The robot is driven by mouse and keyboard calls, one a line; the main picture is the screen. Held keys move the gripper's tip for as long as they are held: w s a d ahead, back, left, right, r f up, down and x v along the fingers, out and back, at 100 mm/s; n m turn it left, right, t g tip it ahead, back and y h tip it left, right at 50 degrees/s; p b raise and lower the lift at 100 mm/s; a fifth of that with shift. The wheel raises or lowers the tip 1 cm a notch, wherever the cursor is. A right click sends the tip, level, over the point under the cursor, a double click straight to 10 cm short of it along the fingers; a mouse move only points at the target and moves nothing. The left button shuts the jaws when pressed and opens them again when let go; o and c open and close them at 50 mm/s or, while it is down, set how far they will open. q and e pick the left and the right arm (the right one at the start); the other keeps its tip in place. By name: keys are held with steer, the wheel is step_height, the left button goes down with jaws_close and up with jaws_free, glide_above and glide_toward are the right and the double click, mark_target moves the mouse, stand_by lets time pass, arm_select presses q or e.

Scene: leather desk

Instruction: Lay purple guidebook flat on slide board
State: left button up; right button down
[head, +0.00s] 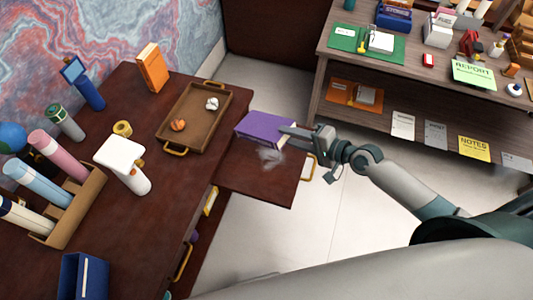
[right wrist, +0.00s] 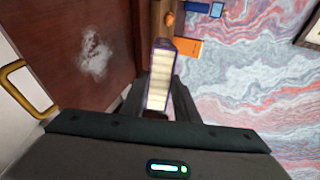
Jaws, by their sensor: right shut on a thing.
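The purple guidebook (head: 262,129) is in my right gripper (head: 293,134), which is shut on it at its right end. In the head view its purple side shows, and it overlaps the far part of the slide board (head: 250,182). In the right wrist view the guidebook (right wrist: 159,78) shows its pale page edges between the dark fingers. It looks held above the board, but its exact height is unclear. The slide board is dark red-brown, pulled out from the desk, with a pale smudge; it also shows in the right wrist view (right wrist: 75,25). My left gripper is out of view.
A brown tray (head: 222,128) with two small lumps lies on the desk left of the guidebook. An orange book (head: 153,68) stands behind it. The board has a brass handle (head: 308,167) at its right end. Shelves (head: 405,72) stand at the right.

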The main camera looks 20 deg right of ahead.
steer(key=shift+f+b, duration=4.8)
steer(key=shift+f, duration=0.15)
steer(key=c, duration=1.5)
jaws_free()
steer(key=shift+c, duration=0.2)
steer(key=shift+s, duration=0.1)
